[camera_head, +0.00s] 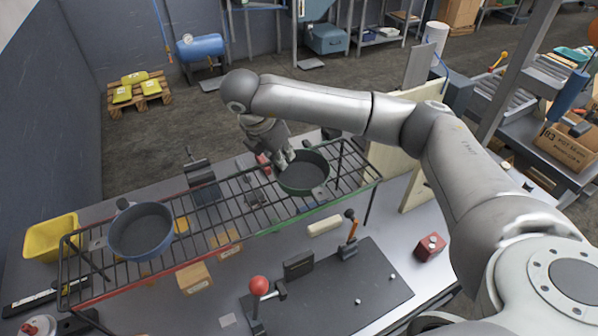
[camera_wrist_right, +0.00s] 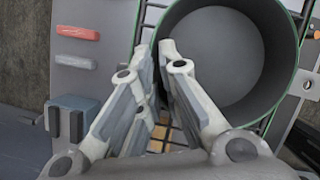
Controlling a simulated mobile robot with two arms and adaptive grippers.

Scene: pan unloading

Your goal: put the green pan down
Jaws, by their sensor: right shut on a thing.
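The green pan (camera_head: 303,176) is a round dark pan with a green rim, at the right end of the wire rack (camera_head: 335,196). It looks roughly level, and I cannot tell whether its base touches the rack. My right gripper (camera_head: 284,160) reaches down from above at the pan's left side and is shut on its wall. In the right wrist view the fingers (camera_wrist_right: 159,50) meet at the rim of the pan (camera_wrist_right: 225,60), which looks empty. The contact itself is partly hidden by the fingers. My left gripper is not in view.
A blue pan (camera_head: 141,232) sits on the rack's left part, beside a yellow bin (camera_head: 50,240). The rack's middle is open wire above a grey table.

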